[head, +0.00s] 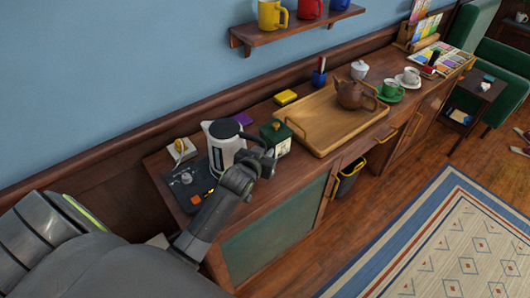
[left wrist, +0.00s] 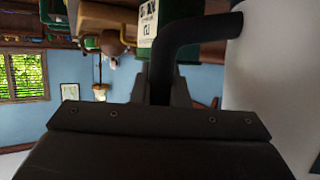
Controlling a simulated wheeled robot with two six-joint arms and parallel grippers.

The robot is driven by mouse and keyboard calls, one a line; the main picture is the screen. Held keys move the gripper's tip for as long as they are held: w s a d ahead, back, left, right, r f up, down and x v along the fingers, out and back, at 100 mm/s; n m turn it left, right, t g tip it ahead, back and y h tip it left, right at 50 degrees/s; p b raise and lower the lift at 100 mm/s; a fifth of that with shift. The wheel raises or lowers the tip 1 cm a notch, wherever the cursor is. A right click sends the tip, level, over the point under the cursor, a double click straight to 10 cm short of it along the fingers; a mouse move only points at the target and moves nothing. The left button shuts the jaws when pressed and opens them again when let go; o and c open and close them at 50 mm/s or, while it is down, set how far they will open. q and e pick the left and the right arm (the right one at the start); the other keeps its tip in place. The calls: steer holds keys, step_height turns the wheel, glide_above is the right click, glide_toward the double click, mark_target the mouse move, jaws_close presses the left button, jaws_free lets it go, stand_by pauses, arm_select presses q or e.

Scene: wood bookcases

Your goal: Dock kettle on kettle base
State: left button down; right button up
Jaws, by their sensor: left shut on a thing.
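The white kettle (head: 222,150) with a dark lid is upright near the left end of the wooden sideboard. My left gripper (head: 262,161) is shut on its black handle, on the kettle's right side. The left wrist view shows the handle (left wrist: 195,35) running between the fingers (left wrist: 163,90), with the pale kettle body (left wrist: 280,75) at the right. The dark kettle base (head: 189,187), with a round metallic centre, lies left of the kettle. The kettle's underside is hidden, and I cannot tell whether it touches the surface. My right gripper is not in view.
A green box (head: 276,138) stands close to the right of the gripper. A wooden tray (head: 320,128) with a brown teapot (head: 352,95) lies beyond it. A wall shelf (head: 290,31) holds mugs.

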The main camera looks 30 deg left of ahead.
arm_select(q)
steer(key=shift+f+b, duration=0.3)
steer(key=shift+f, duration=0.15)
steer(key=c, duration=1.7)
jaws_free()
steer(key=shift+s+d+r+p, duration=0.1)
steer(key=shift+s+r+p, duration=0.15)
steer(key=shift+s+p, duration=0.4)
steer(key=p+v, duration=0.7)
steer(key=v, duration=0.2)
steer(key=shift+s, duration=0.3)
